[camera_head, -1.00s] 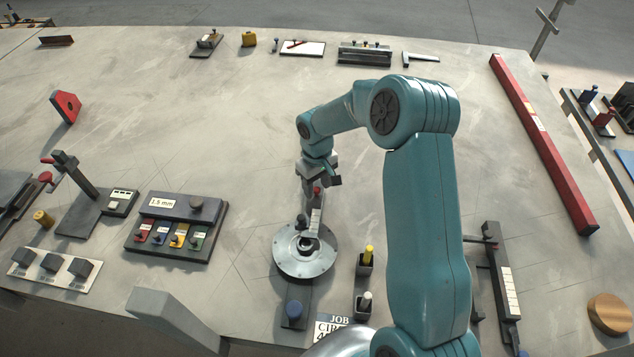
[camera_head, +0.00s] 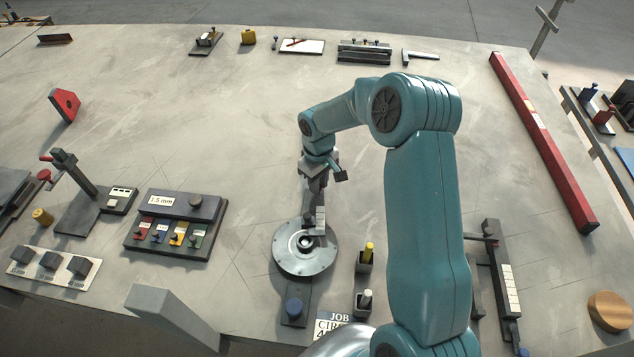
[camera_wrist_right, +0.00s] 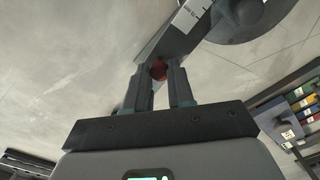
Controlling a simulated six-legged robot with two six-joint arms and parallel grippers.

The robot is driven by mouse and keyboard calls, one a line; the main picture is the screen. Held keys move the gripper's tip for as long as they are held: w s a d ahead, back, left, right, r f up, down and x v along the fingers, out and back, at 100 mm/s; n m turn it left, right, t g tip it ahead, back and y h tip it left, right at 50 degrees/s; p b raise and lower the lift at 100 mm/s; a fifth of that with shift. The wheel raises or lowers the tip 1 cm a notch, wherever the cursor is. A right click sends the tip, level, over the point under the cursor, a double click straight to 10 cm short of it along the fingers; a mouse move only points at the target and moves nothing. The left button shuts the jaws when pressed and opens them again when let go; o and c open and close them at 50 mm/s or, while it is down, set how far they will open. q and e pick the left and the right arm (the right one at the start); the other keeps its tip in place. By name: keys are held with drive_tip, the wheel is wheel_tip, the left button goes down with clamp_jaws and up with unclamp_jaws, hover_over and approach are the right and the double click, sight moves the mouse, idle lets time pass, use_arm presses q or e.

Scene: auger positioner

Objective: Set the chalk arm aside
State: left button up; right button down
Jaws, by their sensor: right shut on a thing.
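The chalk arm (camera_head: 320,218) is a dark bar with a pale marked scale. Its inner end overlaps the far edge of the round grey disc (camera_head: 290,262) in the head view; I cannot tell whether it touches the disc. My right gripper (camera_head: 317,190) is shut on the arm's red knob (camera_wrist_right: 158,70), between the two fingers in the right wrist view. The gripper hides the arm's outer end in the head view. The disc's hub (camera_head: 305,243) shows a pale centre. My left gripper is not in view.
Yellow (camera_head: 368,253) and white (camera_head: 366,298) chalk sticks stand in holders right of the disc. A gauge block rack (camera_head: 150,245) lies to the left. A long red bar (camera_head: 540,140) lies at right. The table left of my right gripper is largely clear.

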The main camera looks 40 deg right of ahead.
drive_tip(key=n, duration=0.1)
drive_tip(key=d+n+b, duration=0.1)
drive_tip(key=n, duration=0.1)
drive_tip(key=shift+s+d, duration=0.1)
drive_tip(key=shift+s, duration=0.05)
drive_tip(key=shift+w+d+r+n+b, duration=0.15)
drive_tip(key=shift+d+n, duration=0.45)
drive_tip(key=shift+n, duration=1.15)
drive_tip(key=shift+w+d+f+n+b, duration=0.15)
drive_tip(key=shift+d+n, duration=0.4)
drive_tip(key=shift+n, duration=1.25)
drive_tip(key=shift+w+d+r+n+b, duration=0.15)
drive_tip(key=shift+d+n, duration=0.45)
drive_tip(key=shift+n, duration=1.15)
drive_tip(key=shift+w, duration=0.1)
drive_tip(key=c, duration=1)
unclamp_jaws()
